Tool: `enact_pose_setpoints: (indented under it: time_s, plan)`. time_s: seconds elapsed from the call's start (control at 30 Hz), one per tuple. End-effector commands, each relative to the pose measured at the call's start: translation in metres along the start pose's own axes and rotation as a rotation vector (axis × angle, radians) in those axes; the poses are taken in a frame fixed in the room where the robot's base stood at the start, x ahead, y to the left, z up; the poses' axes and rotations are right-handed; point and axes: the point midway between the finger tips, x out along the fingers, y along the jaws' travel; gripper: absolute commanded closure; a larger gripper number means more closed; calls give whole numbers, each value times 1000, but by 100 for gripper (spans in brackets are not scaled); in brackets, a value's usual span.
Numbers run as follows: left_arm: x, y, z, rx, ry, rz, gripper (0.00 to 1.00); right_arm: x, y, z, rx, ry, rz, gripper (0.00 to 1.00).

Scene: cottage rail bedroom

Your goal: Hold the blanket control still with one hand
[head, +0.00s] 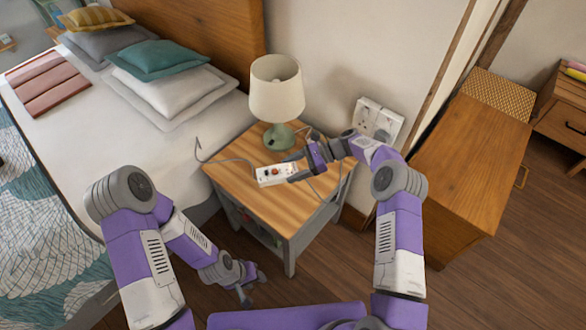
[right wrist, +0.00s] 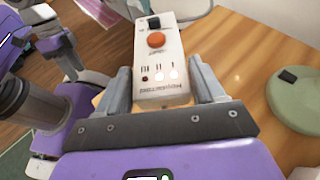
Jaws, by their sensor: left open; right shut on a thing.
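The blanket control (head: 277,174) is a small white box with an orange-red button and a dark switch, over the nightstand top. It also shows in the right wrist view (right wrist: 162,75), with small marks and a dark red dot near its close end. My right gripper (head: 297,172) is shut on the control, its grey fingers (right wrist: 162,85) on either side of it. A grey cable runs from the control to the left towards the bed. My left gripper (head: 248,285) is open and empty, low over the floor in front of the nightstand.
The wooden nightstand (head: 232,160) carries a lamp (head: 277,92) with a green base behind the control. The bed (head: 85,130) stands to the left. A wall socket (head: 378,122) and a wooden cabinet (head: 465,165) are to the right. Floor shows around my left gripper.

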Motion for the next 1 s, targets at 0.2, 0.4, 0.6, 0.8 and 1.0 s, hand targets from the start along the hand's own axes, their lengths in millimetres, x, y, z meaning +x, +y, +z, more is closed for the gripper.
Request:
enact_pose_setpoints:
  time_s: [0.2,0.4,0.6,0.8,1.0]
  plan:
    - [0,0,0,0,0,0,57,0,0,0,0,-1,0,71]
    - [5,-2,0,0,0,0,57,2,0,-6,0,-1,0,71]
    - [10,-4,0,0,0,0,57,5,0,-11,0,-1,0,71]
    - [14,-5,-1,0,0,0,57,7,0,-17,0,-1,0,71]
    - [19,-7,-1,0,0,0,57,9,0,-22,0,-1,-1,71]
